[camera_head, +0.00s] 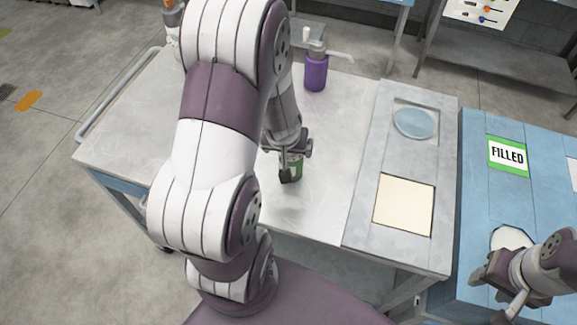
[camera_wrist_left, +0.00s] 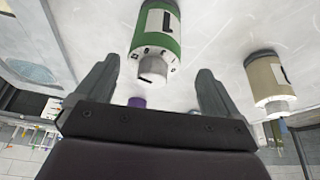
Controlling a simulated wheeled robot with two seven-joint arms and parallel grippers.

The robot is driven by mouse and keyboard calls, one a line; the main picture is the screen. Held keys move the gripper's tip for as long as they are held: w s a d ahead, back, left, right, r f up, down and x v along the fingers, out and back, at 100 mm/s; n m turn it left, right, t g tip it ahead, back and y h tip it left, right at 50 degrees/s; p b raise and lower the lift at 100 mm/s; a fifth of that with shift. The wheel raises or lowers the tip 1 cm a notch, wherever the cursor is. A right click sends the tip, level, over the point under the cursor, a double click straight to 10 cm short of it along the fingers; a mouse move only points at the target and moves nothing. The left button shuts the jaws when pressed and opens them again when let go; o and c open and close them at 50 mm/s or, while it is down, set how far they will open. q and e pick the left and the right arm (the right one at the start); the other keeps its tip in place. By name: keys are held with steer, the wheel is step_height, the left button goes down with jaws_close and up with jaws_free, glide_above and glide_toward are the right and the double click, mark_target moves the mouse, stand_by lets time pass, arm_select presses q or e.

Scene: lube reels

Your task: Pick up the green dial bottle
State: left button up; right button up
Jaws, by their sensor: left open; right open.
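The green dial bottle (camera_head: 293,163) stands upright on the grey bench, partly hidden by my left gripper (camera_head: 287,152). In the left wrist view, the green bottle (camera_wrist_left: 160,30) has a white label with a black mark and a pale cap with dial marks. Its cap lies between the two open fingers of my left gripper (camera_wrist_left: 157,85), with gaps on both sides. My right gripper (camera_head: 503,290) is low at the right, over the blue surface, with no object seen in it.
A purple bottle (camera_head: 316,72) stands farther back on the bench. A beige bottle (camera_wrist_left: 268,80) shows beside the green one in the left wrist view. A panel with a round blue dish (camera_head: 415,123) and a cream square (camera_head: 404,204) lies right. A blue surface bears a FILLED sign (camera_head: 508,156).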

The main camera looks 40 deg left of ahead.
mark_target(293, 155)
arm_select(q)
steer(key=f, duration=0.1)
steer(key=f+b, duration=0.1)
steer(key=w+d+f, duration=0.1)
steer(key=shift+b, duration=0.35)
steer(key=shift+w+a+f, duration=0.3)
steer(key=shift+a+f, duration=0.2)
steer(key=shift+f, duration=0.35)
steer(key=shift+a, duration=0.2)
steer(key=shift+d+r, duration=0.1)
steer(key=shift+d, duration=0.15)
steer(key=c, duration=1.3)
steer(key=shift+o, duration=0.2)
steer(key=shift+a, duration=0.1)
arm_select(e)
steer(key=shift+d+f, duration=0.2)
steer(key=shift+f, duration=0.45)
steer(key=shift+d+f, duration=0.2)
steer(key=shift+f, duration=0.4)
